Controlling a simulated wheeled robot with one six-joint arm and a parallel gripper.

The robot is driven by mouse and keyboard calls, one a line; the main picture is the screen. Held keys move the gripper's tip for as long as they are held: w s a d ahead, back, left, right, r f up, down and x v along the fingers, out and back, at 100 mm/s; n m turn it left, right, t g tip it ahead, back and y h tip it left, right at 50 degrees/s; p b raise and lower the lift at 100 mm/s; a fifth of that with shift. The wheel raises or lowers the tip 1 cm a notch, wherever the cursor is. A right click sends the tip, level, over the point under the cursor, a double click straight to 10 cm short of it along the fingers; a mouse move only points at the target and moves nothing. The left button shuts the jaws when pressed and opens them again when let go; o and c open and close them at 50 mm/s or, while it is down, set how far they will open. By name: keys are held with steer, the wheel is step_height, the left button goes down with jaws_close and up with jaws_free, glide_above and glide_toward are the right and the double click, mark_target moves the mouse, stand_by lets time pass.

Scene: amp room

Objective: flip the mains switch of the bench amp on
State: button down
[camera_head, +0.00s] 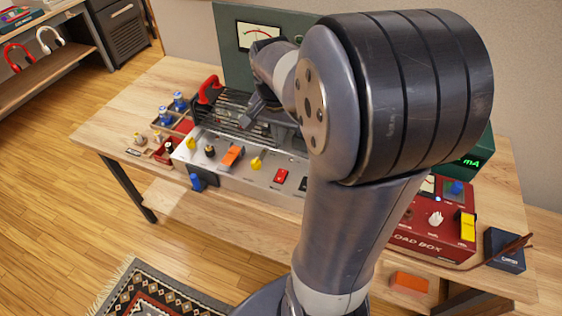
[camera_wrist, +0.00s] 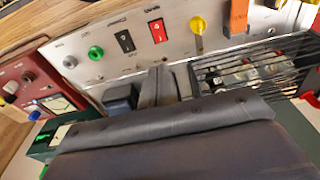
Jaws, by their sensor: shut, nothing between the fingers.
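The bench amp (camera_head: 235,172) stands on the bench with its pale control panel facing front. A red rocker switch (camera_head: 281,177) sits on the panel; it also shows in the wrist view (camera_wrist: 158,31). Beside it is a black rocker switch (camera_wrist: 125,41), mostly hidden by my arm in the head view. The labels are too small to read, so I cannot tell which rocker is the mains, nor its position. My gripper (camera_wrist: 157,75) is shut and empty, over the amp's top behind the panel, apart from both rockers. It also shows in the head view (camera_head: 252,112).
A red handle (camera_head: 210,90) stands by the top grille. A red load box (camera_head: 430,225) is at right. Small parts trays (camera_head: 165,152) lie left.

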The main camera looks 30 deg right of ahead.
mark_target(283, 171)
steer(key=shift+d, duration=0.2)
stand_by(0.3)
steer(key=f, duration=0.4)
steer(key=d+f, duration=0.1)
steer(key=f, duration=0.4)
steer(key=w+f, duration=0.1)
steer(key=f, duration=0.4)
steer(key=shift+d, duration=0.15)
steer(key=shift+w, duration=0.1)
steer(key=shift+b, duration=0.35)
